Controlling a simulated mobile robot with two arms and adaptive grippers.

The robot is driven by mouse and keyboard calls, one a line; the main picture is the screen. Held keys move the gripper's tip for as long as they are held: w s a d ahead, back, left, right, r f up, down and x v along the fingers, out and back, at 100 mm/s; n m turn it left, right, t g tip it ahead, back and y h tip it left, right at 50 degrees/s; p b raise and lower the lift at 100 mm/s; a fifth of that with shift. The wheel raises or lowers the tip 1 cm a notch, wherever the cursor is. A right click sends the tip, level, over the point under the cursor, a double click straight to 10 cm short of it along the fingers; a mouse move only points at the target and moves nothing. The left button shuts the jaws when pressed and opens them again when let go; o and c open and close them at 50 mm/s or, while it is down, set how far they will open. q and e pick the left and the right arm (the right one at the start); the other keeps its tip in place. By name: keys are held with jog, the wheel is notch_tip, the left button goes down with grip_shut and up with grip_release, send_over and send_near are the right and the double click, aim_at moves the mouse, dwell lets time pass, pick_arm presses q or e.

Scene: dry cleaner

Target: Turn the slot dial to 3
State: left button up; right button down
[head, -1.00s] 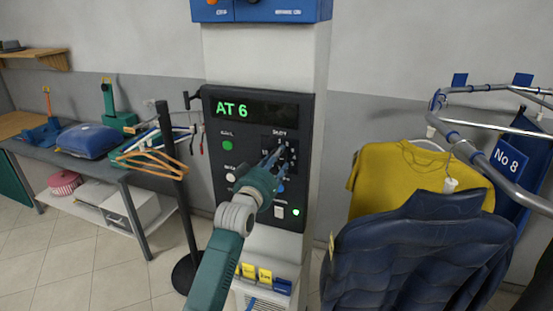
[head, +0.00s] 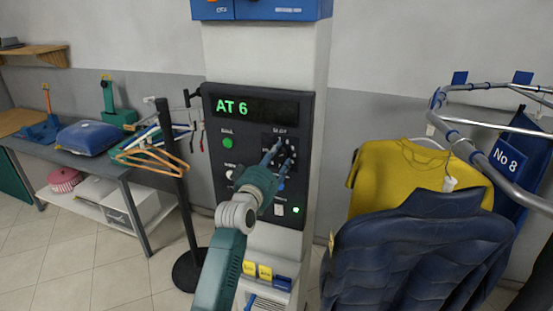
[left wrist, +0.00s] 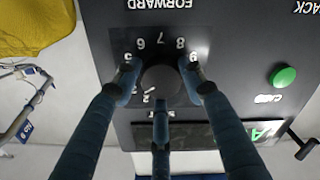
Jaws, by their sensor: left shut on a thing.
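The slot dial is a dark round knob on the black control panel (head: 219,185). In the left wrist view the dial (left wrist: 162,82) sits between my fingers, with white numerals such as 5, 6, 7 and 8 around it; which number it points at is not clear. My left gripper (head: 279,152) is at the dial, its blue-grey fingers closed around the knob, and it also shows in the left wrist view (left wrist: 160,95). In the head view the fingers hide most of the dial. The green display (head: 232,107) reads "AT 6". My right gripper is not in view.
A green button (head: 228,142) is left of the dial. A hanger stand (head: 178,180) stands left of the panel column. A conveyor rail (head: 470,165) with a yellow shirt (head: 395,175) and a dark padded jacket (head: 405,260) is close on the right.

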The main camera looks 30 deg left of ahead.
pick_arm(q)
jog(key=shift+d+f, duration=0.15)
jog(key=shift+f, duration=0.5)
jog(key=o, duration=1)
jog(key=shift+o, duration=0.8)
jog(key=shift+r, duration=0.35)
jog(key=v, duration=1.2)
